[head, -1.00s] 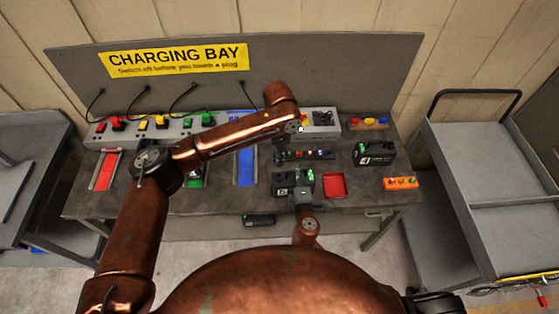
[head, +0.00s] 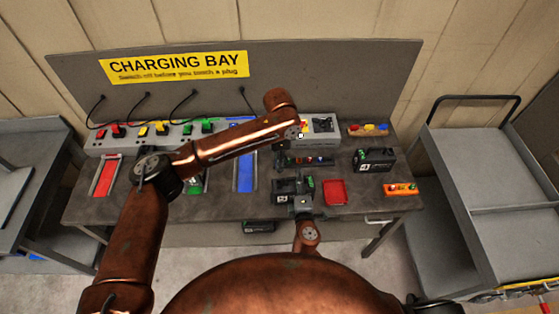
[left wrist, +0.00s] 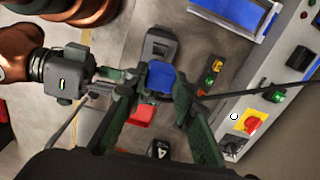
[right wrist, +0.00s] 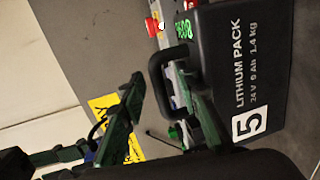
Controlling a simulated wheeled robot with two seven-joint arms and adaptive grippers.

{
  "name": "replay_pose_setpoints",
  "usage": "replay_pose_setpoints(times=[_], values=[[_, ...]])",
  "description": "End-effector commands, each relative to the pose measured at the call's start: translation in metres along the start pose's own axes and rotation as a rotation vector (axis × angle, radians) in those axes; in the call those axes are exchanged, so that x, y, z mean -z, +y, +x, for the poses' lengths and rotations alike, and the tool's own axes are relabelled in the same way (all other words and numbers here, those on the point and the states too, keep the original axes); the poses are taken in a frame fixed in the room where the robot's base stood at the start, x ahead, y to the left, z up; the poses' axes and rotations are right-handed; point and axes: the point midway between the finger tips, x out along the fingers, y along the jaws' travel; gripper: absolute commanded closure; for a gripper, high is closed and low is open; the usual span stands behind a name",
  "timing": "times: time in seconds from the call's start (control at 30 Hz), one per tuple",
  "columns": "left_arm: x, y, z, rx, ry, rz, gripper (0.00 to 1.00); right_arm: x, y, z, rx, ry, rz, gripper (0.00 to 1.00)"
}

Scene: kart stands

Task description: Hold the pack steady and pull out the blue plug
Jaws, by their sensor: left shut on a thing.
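The lithium pack marked 5 (head: 282,197) stands on the bench; its label and handle (right wrist: 156,80) show in the right wrist view. My left gripper (left wrist: 158,88) is shut on the blue plug (left wrist: 160,76), which is over the pack's top. Whether the plug is seated or clear of its socket is hidden. My right gripper (right wrist: 154,75) is at the pack, its fingers on either side of the handle; contact with the handle is unclear. It also shows beside the pack in the left wrist view (left wrist: 103,84). In the head view my left arm hides the plug.
A red tray (head: 335,191) lies right of the pack. Pack 4 (head: 374,159) and an orange block (head: 401,188) stand further right. The charger strip (head: 170,140) runs along the back. A dark cable (left wrist: 250,93) crosses towards it. A blue mat (head: 245,172) lies left.

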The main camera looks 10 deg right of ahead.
Motion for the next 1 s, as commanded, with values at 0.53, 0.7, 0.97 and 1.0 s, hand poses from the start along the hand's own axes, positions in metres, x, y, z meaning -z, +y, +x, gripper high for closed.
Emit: replay_pose_setpoints(times=[0.53,0.7,0.97,1.0], values=[[0.000,0.000,0.000,0.000,0.000,0.001,1.00,-0.001,-0.001,-0.100,0.002,-0.001,0.000,0.70],[0.000,0.000,0.000,0.000,0.000,0.001,1.00,0.000,0.000,-0.110,0.001,-0.001,0.000,0.70],[0.000,0.000,0.000,0.000,0.000,0.000,1.00,-0.002,0.000,-0.111,0.002,-0.005,0.005,0.70],[0.000,0.000,0.000,0.000,0.000,0.000,1.00,-0.006,0.000,-0.111,0.006,-0.013,0.015,0.70]])
